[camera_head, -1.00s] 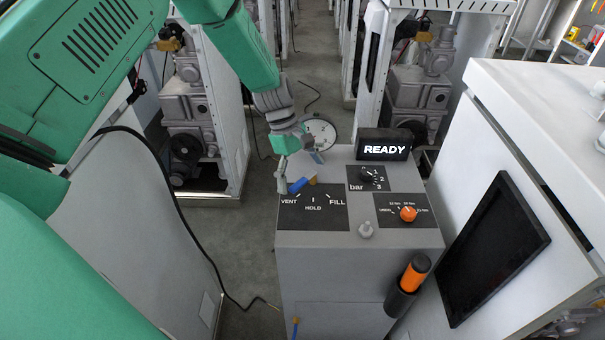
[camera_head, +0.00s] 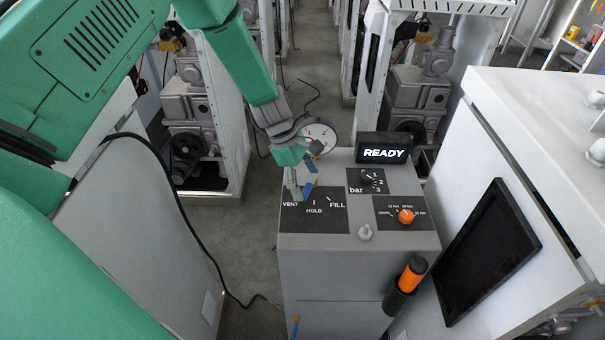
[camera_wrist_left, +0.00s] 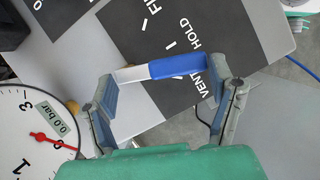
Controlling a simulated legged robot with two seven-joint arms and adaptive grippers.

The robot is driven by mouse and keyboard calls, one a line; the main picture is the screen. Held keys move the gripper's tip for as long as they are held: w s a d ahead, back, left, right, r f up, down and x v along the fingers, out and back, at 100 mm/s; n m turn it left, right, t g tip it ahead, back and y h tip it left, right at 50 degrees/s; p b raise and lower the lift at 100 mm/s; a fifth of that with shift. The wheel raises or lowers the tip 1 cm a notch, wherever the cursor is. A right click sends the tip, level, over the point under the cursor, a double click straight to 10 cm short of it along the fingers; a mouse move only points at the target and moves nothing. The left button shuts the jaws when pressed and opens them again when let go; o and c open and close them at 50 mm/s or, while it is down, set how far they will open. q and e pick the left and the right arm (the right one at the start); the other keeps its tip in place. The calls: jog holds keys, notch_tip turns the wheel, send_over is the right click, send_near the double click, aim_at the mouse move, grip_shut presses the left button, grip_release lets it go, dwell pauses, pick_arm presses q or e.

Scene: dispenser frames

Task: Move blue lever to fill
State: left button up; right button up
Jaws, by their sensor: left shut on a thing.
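The blue lever (camera_head: 308,191) stands on the console's dark VENT/HOLD/FILL panel (camera_head: 325,219). My right gripper is in neither view.
The READY display (camera_head: 384,150) stands at the console's back. The bar knob (camera_head: 367,177) and orange knob (camera_head: 406,216) sit to the right of the lever panel. A round gauge (camera_wrist_left: 35,135) reading 0.0 bar is close to the left gripper. A white cabinet (camera_head: 540,110) stands at right.

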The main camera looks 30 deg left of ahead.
pick_arm(q)
jog(key=n, duration=0.1)
jog(key=d+n+t+p, duration=0.1)
jog(key=shift+w+d+r+n, duration=0.1)
jog(key=shift+d+r+n, duration=0.1)
jog(key=shift+n, duration=0.2)
jog(key=n, duration=0.1)
jog(key=n+t, duration=0.1)
jog(key=d+n+y+p, duration=0.1)
jog(key=shift+w+n, duration=0.3)
jog(key=n, duration=0.1)
jog(key=n+t, duration=0.1)
jog(key=shift+w+d+n+y, duration=0.3)
jog(key=shift+w+d+y, duration=0.05)
jog(key=shift+y, duration=0.05)
jog(key=shift+w+d+n+t+y+b, duration=0.15)
jog(key=shift+w+d+n+y+b, duration=0.15)
jog(key=shift+n, duration=0.35)
jog(key=shift+w+d+n+t+y+b, duration=0.1)
jog(key=shift+w+n+t+y+b, duration=0.2)
jog(key=shift+n, duration=0.35)
jog(key=shift+a+n, duration=0.1)
jog(key=shift+n, duration=0.2)
jog(key=shift+r, duration=0.1)
